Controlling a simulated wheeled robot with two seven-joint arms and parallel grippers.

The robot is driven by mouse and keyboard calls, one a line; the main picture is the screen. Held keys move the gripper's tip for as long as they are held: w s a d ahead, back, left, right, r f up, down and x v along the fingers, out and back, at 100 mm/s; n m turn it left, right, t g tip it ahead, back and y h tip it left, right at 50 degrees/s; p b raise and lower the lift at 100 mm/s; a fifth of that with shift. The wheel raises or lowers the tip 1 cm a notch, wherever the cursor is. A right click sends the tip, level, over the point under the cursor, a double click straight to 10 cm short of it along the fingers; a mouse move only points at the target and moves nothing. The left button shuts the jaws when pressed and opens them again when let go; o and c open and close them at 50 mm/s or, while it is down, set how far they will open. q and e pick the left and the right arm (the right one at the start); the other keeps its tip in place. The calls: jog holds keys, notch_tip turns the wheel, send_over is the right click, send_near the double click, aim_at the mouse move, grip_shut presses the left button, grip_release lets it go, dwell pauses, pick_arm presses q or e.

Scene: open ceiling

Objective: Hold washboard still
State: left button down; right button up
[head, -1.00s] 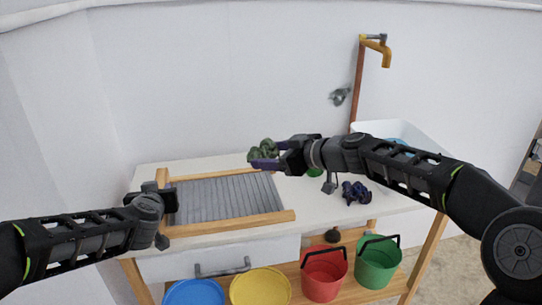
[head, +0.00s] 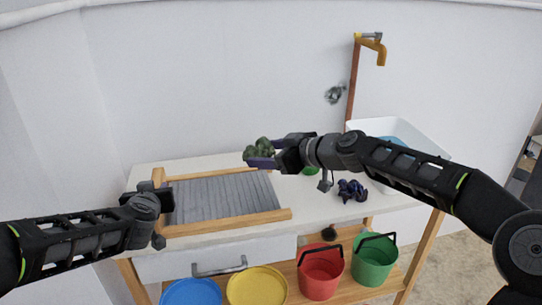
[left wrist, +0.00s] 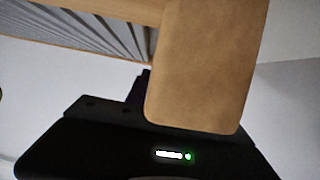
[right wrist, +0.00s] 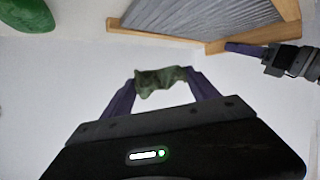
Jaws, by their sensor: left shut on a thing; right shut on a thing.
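The washboard (head: 222,200) has a wooden frame and a grey ribbed face and lies on the white tabletop. It also shows in the right wrist view (right wrist: 205,14). My left gripper (head: 162,190) is shut on the left end of its frame; the wooden bar (left wrist: 205,65) fills the space by the jaws in the left wrist view. My right gripper (head: 262,156) is shut on a crumpled dark green cloth (head: 258,149), held above the washboard's far right corner. The cloth (right wrist: 160,80) spans the purple fingers in the right wrist view.
A dark blue crumpled cloth (head: 352,190) and a bright green item (head: 311,170) lie right of the washboard. A white basin (head: 425,140) stands at the right below a brass tap (head: 378,50). Blue, yellow, red (head: 320,272) and green (head: 374,260) containers sit below.

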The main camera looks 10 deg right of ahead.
aim_at(269, 187)
jog(key=shift+f, duration=0.1)
jog(key=shift+f, duration=3.6)
jog(key=shift+s+a+f, duration=0.1)
jog(key=shift+a+f, duration=0.1)
jog(key=shift+a, duration=0.35)
jog(key=shift+a+f, duration=0.15)
jog(key=shift+a, duration=0.35)
jog(key=shift+s+a, duration=0.15)
jog(key=shift+a, duration=1.15)
jog(key=shift+s+a, duration=0.15)
jog(key=shift+a, duration=1.1)
jog(key=shift+w+d, duration=0.25)
jog(key=shift+d, duration=1.65)
jog(key=shift+w+d, duration=0.2)
jog(key=shift+d, duration=1.65)
jog(key=shift+s+a, duration=0.25)
jog(key=shift+a, duration=1.65)
jog(key=shift+s+a, duration=0.2)
jog(key=shift+a, duration=1.7)
jog(key=shift+w+d, duration=0.25)
jog(key=shift+d, duration=1.65)
jog(key=shift+w+d, duration=0.2)
jog(key=shift+d, duration=1.7)
notch_tip(269, 187, up, 3)
jog(key=shift+a+r, duration=0.1)
jog(key=shift+a, duration=0.05)
jog(key=shift+r, duration=2.45)
